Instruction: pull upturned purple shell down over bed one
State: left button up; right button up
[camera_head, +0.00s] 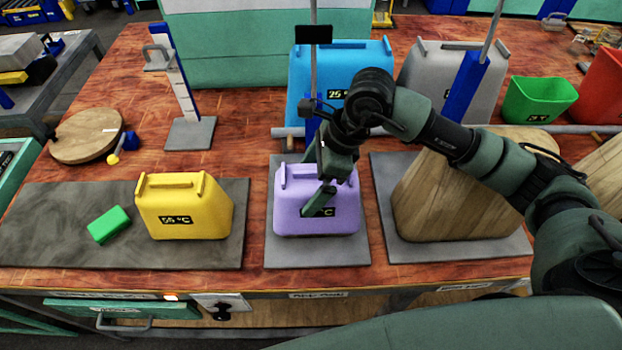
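The purple shell (288,215) stands on the middle grey bed plate (283,253), with its handle bar at the top and a dark temperature label on its front. My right gripper (322,192) reaches in from the right and hangs in front of the shell's upper front, covering part of its handle and label. One green finger shows clearly against the shell; I cannot tell whether it touches, or whether the fingers are open or shut. My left gripper is not in view.
A yellow shell (188,206) and green block (109,224) are on the left plate (40,222). A wooden block (445,200) stands right. Behind are a blue shell (350,65), a grey shell (445,75) and a green bin (540,100). A blue post (172,62) stands back left.

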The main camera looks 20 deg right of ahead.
jog(key=shift+r, duration=0.1)
jog(key=b+v, duration=0.1)
jog(key=v, duration=0.5)
jog(key=shift+d+r+b, duration=0.1)
jog(key=shift+b, duration=0.2)
jog(key=shift+s+d+r, duration=0.1)
jog(key=shift+d+r, duration=0.15)
jog(key=shift+r, duration=0.4)
